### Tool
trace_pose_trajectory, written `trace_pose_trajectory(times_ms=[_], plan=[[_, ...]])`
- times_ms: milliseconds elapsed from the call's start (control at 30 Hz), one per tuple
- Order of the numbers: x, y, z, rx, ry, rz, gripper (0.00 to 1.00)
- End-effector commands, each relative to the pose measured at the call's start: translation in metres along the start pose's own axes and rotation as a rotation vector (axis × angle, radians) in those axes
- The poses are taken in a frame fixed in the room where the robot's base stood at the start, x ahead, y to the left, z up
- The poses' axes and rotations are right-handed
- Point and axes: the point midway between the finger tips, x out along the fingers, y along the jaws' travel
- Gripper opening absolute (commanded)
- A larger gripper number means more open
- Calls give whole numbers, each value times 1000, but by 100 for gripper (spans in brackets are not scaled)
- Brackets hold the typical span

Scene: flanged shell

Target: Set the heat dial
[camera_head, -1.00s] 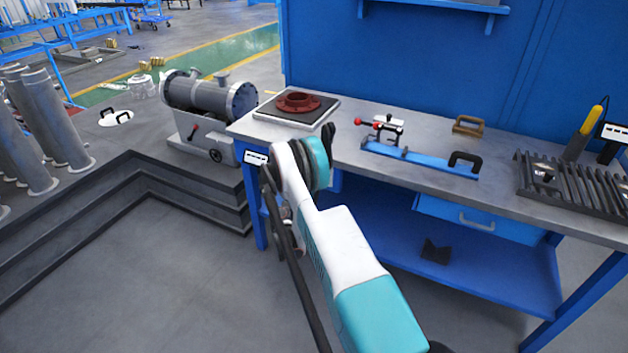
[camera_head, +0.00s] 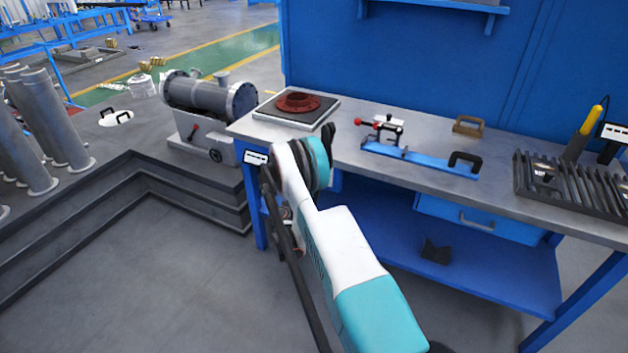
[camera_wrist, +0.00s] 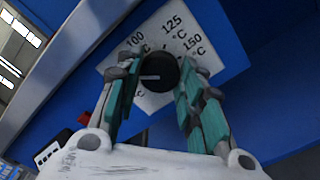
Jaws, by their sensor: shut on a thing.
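In the wrist view a black round heat dial (camera_wrist: 158,72) with a pale pointer line sits on a white scale plate (camera_wrist: 172,28). The plate reads 100, 125 and 150 °C, and other marks are covered by my fingers. The pointer line lies toward the left of the knob; the exact mark it points at is hidden. My gripper (camera_wrist: 158,82) has its teal-padded fingers on either side of the dial, shut on it. In the head view the gripper and dial are hidden behind my arm at the bench's left front.
A dark red flanged part (camera_head: 298,102) rests on a dark plate at the bench's (camera_head: 345,150) left end. A blue clamp fixture (camera_head: 420,160) and a slatted rack (camera_head: 570,185) stand farther right. A grey cylindrical machine (camera_head: 210,98) stands left of the bench.

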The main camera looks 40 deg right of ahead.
Motion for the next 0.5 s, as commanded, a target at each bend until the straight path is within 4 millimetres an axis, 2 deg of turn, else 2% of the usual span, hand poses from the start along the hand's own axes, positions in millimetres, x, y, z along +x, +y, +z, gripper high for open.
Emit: trace_pose_trajectory(times_ms=[500], plan=[[0,-1,0,44,0,-1,11]])
